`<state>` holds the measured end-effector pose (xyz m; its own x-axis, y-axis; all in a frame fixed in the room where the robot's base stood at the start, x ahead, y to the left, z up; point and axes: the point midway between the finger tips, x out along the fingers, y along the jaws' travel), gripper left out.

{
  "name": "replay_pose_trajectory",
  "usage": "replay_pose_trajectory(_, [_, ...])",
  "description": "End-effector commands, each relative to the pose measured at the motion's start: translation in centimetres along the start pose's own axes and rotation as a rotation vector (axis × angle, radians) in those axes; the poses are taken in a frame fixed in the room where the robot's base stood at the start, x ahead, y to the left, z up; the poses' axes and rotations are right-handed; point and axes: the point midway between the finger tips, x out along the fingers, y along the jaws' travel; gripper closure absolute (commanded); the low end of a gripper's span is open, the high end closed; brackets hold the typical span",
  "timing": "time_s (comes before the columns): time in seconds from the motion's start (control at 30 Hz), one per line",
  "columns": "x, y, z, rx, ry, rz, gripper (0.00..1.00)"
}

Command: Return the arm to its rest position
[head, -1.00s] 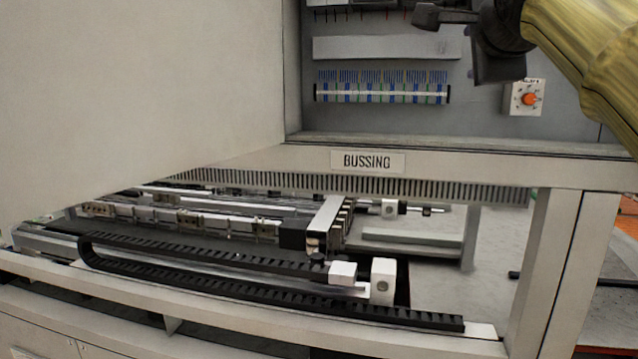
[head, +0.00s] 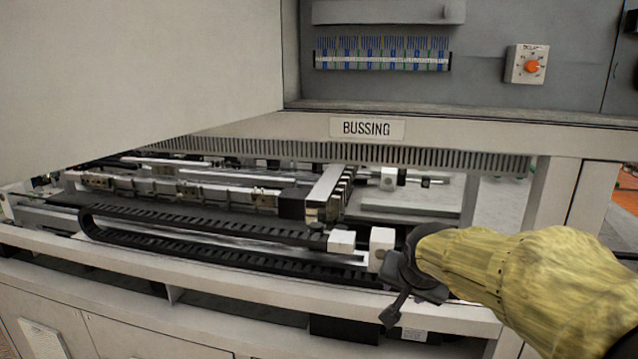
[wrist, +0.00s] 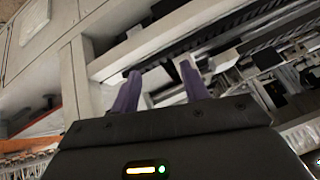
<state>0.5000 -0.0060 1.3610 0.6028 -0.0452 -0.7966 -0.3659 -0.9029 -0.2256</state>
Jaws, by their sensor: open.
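My arm, in a yellowish sleeve, reaches in from the right edge of the head view. My gripper (head: 408,310) is dark and sits in front of the machine's lower front rail, near the right end of the black cable chain. In the wrist view its two purple fingers (wrist: 160,90) stand apart with nothing between them, so it is open and empty. The machine frame and rails lie beyond the fingertips.
The BUSSING machine frame (head: 468,133) spans the view. A black cable chain (head: 200,254) and a gantry (head: 322,192) lie in its bay. An orange rotary switch (head: 532,66) is on the back panel. A grey post (head: 548,205) stands right of the bay.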

Motion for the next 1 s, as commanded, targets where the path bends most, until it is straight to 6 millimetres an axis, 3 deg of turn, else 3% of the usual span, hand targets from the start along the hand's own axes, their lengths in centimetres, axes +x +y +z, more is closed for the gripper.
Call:
replay_pose_trajectory(0.03, [1.5, 1.2, 2.8, -0.053, -0.056, 0.020, 0.55])
replay_pose_trajectory(0.2, [4.5, 5.2, 12.1, -0.251, -0.238, 0.053, 0.55])
replay_pose_trajectory(0.3, [5.1, 7.3, 16.9, -0.349, -0.334, 0.056, 0.55])
replay_pose_trajectory(0.4, [5.2, 8.6, 20.0, -0.415, -0.396, 0.052, 0.55])
replay_pose_trajectory(0.53, [5.2, 9.2, 21.4, -0.446, -0.422, 0.048, 0.55])
replay_pose_trajectory(1.0, [5.2, 9.1, 21.3, -0.446, -0.420, 0.048, 0.55])
